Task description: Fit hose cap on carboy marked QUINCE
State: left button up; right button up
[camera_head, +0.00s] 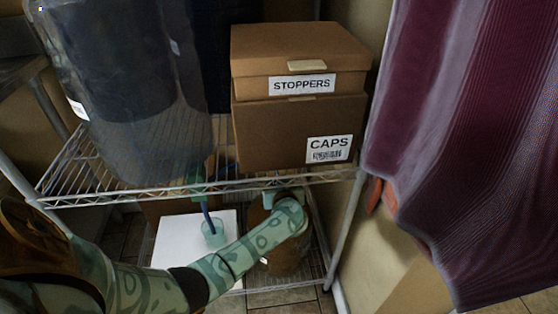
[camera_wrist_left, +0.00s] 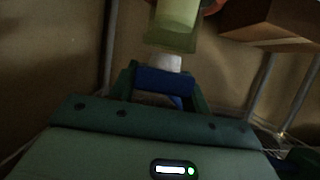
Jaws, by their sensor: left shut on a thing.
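In the left wrist view my left gripper (camera_wrist_left: 162,80) is shut, its blue fingers around the white neck (camera_wrist_left: 165,62) of a translucent yellow-green piece, which looks like the hose cap (camera_wrist_left: 175,25). In the head view my left arm reaches to the lower shelf; its fingertips and grip cannot be made out there. A large dark carboy (camera_head: 140,100) stands on the upper shelf at left, its small label too turned to read. A brown vessel (camera_head: 285,258) stands on the lower shelf, partly behind my arm. I cannot read QUINCE anywhere. My right gripper is not seen.
Boxes marked STOPPERS (camera_head: 300,60) and CAPS (camera_head: 275,130) are stacked on the wire shelf (camera_head: 110,190). A maroon striped curtain (camera_head: 470,120) hangs at right.

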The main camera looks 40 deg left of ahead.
pick_arm(q)
jog(key=shift+f, duration=0.55)
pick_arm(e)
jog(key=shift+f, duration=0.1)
pick_arm(q)
jog(key=shift+f+p, duration=0.4)
jog(key=shift+p, duration=0.05)
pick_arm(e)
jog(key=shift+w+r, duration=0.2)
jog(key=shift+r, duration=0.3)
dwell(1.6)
pick_arm(q)
jog(key=o, duration=1.1)
jog(key=shift+c, duration=0.2)
jog(key=p+v, duration=0.9)
jog(key=v, duration=0.7)
jog(key=shift+p, duration=0.35)
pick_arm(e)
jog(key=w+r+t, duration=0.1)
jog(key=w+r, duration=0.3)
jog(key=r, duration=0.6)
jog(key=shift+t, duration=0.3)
pick_arm(q)
jog(key=shift+s+d, duration=0.1)
jog(key=shift+d, duration=0.05)
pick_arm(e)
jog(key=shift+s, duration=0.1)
